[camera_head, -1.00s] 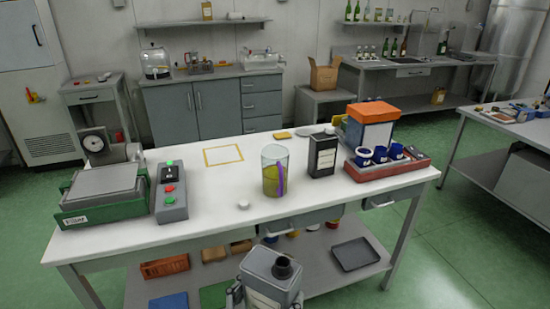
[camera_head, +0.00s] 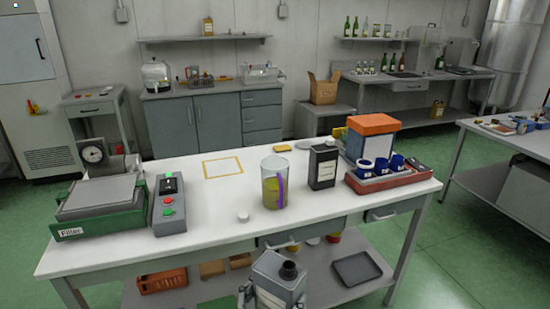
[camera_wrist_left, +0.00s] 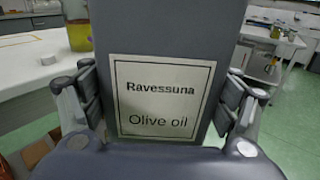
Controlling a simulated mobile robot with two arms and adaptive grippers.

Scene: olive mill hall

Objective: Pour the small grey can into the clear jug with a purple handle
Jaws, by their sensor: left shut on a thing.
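The small grey can (camera_head: 270,272) is at the bottom of the head view, in front of the table's near edge. It looks upright, with a dark round cap or spout on top. My left gripper (camera_head: 268,299) is shut on it. In the left wrist view the can (camera_wrist_left: 170,35) fills the middle, its label reading "Ravessuna Olive oil", with a finger on each side. The clear jug (camera_head: 270,184) stands upright on the table beyond the can, apart from it. Its purple handle (camera_head: 282,188) is on the right, and yellow-green liquid is inside. My right gripper is not in view.
A dark can (camera_head: 322,165) stands right of the jug, near a red tray (camera_head: 400,180) with blue cups. A small white disc (camera_head: 243,216) lies left of the jug. A button box (camera_head: 168,205) and green scale (camera_head: 100,210) stand left. The table's middle left is clear.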

